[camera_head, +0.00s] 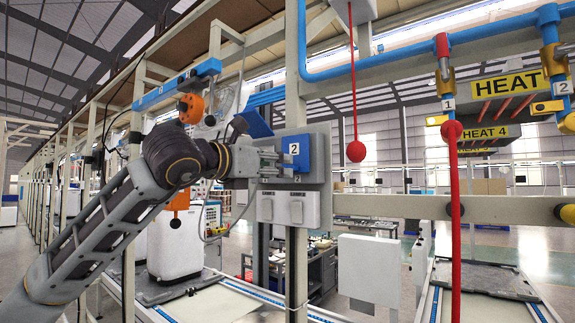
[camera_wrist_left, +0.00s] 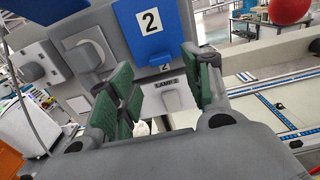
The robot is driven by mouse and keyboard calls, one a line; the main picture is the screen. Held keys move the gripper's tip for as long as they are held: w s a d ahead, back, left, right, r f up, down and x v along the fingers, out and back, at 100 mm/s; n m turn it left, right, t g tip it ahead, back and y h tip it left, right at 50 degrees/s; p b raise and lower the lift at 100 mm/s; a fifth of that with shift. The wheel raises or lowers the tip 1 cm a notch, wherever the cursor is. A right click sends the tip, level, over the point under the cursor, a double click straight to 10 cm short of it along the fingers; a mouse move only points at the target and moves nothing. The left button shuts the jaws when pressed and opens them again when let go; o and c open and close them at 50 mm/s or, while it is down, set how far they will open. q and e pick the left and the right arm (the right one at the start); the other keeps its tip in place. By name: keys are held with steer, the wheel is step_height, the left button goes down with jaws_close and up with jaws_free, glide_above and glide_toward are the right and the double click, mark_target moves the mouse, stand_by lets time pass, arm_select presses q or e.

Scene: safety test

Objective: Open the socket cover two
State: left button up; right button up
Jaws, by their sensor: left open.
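Socket cover two is a blue flap with a white "2" label (camera_head: 294,152) on a grey wall box (camera_head: 318,142). It lies flat over its socket, shut. In the left wrist view the cover (camera_wrist_left: 147,48) is straight ahead, beyond the fingers. My left gripper (camera_head: 270,162) is at the left front of the cover in the head view. In the wrist view its green-padded fingers (camera_wrist_left: 165,92) are spread, with the cover's lower edge seen above and between them. Nothing is held, and contact with the cover cannot be told. My right gripper is out of view.
Another blue cover (camera_head: 256,122) stands raised at the left of the box. White switches (camera_head: 296,210) sit below the sockets. A red ball on a cord (camera_head: 356,151) hangs to the right. A beige rail (camera_head: 440,206) runs right from the post.

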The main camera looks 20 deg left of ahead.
mark_target(292, 153)
arm_select(q)
steer(key=p+x, duration=0.1)
steer(key=x, duration=0.5)
steer(key=shift+p, duration=0.3)
steer(key=shift+a, duration=0.1)
steer(key=shift+c, duration=0.3)
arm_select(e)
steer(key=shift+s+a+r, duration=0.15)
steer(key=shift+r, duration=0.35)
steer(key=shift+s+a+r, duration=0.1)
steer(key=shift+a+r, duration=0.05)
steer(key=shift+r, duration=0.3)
arm_select(q)
steer(key=c, duration=1)
jaws_close()
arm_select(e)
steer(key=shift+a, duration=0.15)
